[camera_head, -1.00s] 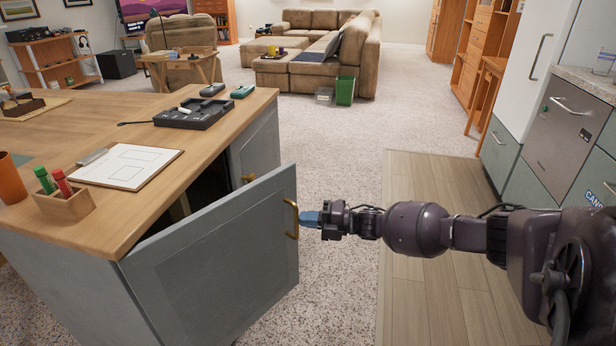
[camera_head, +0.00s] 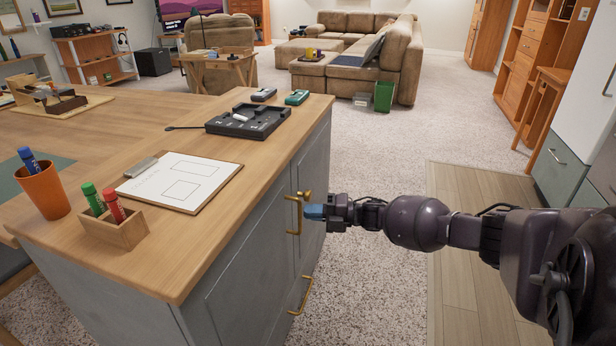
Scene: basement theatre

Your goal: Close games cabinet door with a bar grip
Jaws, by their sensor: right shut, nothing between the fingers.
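The games cabinet door (camera_head: 245,262) is a grey panel under the wooden counter. It now lies about flush with the cabinet front, and no gap shows along its edge. Its brass bar grip (camera_head: 296,215) stands upright near the door's far edge. My right gripper (camera_head: 314,212) is shut, its blue fingertips right beside the bar grip; I cannot tell whether they touch it. My left gripper is not in view.
The wooden countertop (camera_head: 150,240) holds a clipboard (camera_head: 180,180), a pen box (camera_head: 120,225), an orange cup (camera_head: 42,190) and a black tray (camera_head: 248,121). Another brass handle (camera_head: 301,296) is lower down. Carpet (camera_head: 375,270) is open right of the cabinet.

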